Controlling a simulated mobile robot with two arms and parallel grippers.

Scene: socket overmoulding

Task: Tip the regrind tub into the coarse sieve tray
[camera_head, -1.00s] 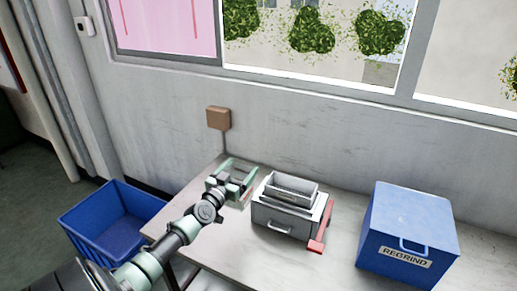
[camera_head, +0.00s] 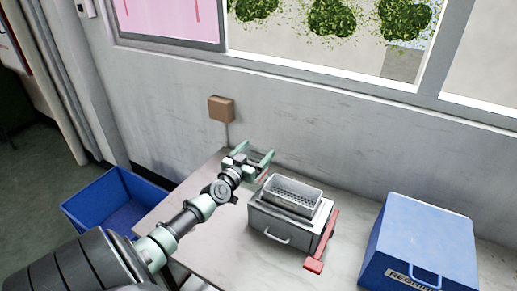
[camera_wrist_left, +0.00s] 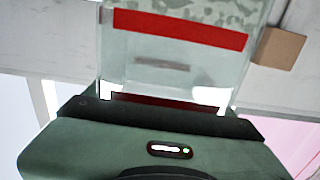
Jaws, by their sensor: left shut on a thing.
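My left gripper (camera_head: 257,152) is shut on a clear tub with a red band (camera_wrist_left: 180,28), apparently the regrind tub. Grey-green speckles show through its wall in the left wrist view; how full it is I cannot tell. In the head view the tub is nearly invisible between the fingers, and its tilt cannot be judged. The coarse sieve tray (camera_head: 293,193), a grey perforated tray, sits on a grey box with a front handle (camera_head: 277,238). The gripper is just left of and behind the tray, apparently above the table. My right gripper is not in view.
A red bar (camera_head: 321,243) lies along the grey box's right side. A blue box labelled REGRIND (camera_head: 425,235) stands at the right of the table (camera_head: 215,245). A blue crate (camera_head: 90,205) is on the floor at left. A brown wall box (camera_head: 221,109) is behind the gripper.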

